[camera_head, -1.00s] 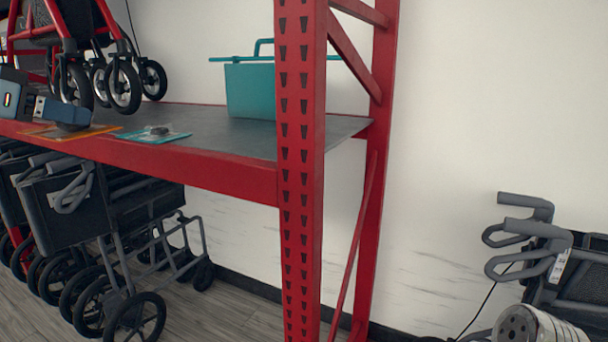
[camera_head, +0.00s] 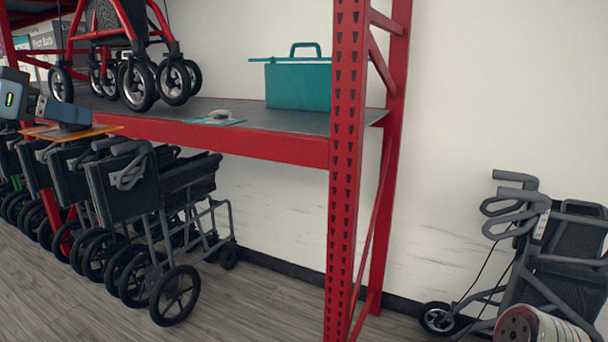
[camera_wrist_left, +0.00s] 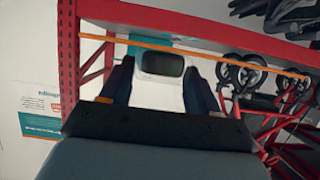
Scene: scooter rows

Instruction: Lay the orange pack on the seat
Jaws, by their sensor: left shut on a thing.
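The orange pack (camera_head: 72,132) is a thin flat orange sheet at the left of the head view. My left gripper (camera_head: 66,113) is shut on it and holds it about level, in front of the red shelf edge. In the left wrist view the pack shows edge-on as an orange strip (camera_wrist_left: 215,54). A pale block with a dark face (camera_wrist_left: 163,66) shows between the fingers there. I cannot tell which surface is the seat. My right gripper is not in view.
A red-framed shelf (camera_head: 235,139) carries a teal bin (camera_head: 297,86), a teal pack (camera_head: 214,121) and a wheeled red-framed walker (camera_head: 135,50). Folded wheelchairs (camera_head: 135,190) stand below. A grey walker (camera_head: 570,250) stands right. Floor (camera_head: 240,300) is clear in front.

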